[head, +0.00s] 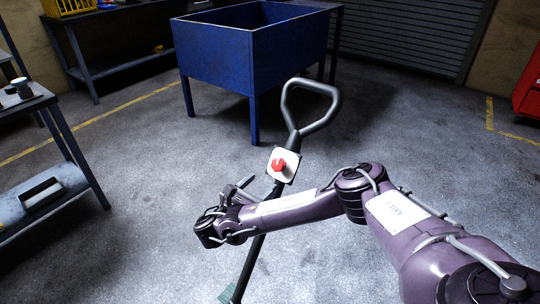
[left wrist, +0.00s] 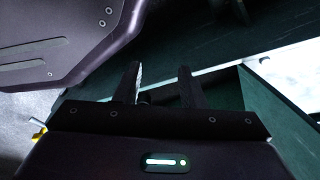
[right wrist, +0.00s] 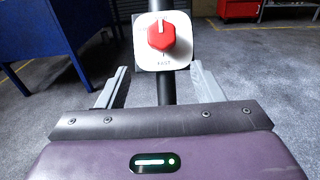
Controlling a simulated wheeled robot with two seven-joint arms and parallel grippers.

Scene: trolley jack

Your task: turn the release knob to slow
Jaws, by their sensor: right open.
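The red release knob (head: 278,165) sits on a white square plate (head: 292,156) partway up the jack's dark handle (head: 317,126). The right wrist view shows the knob (right wrist: 161,36) face on, with a pale mark at its top and a small label below that seems to read "FAST". My right gripper (head: 240,189) is open and empty, just short of the knob. Its fingers (right wrist: 158,84) stand apart on either side of the handle, below the plate, not touching the knob. My left gripper (left wrist: 160,75) shows only in its wrist view, fingers apart and nothing between them.
A blue bin on legs (head: 212,55) stands behind the handle. A workbench (head: 75,150) is at the left, a shelf with a yellow crate (head: 68,6) at the back left, a red cabinet (head: 528,88) at the far right. The floor around the handle is clear.

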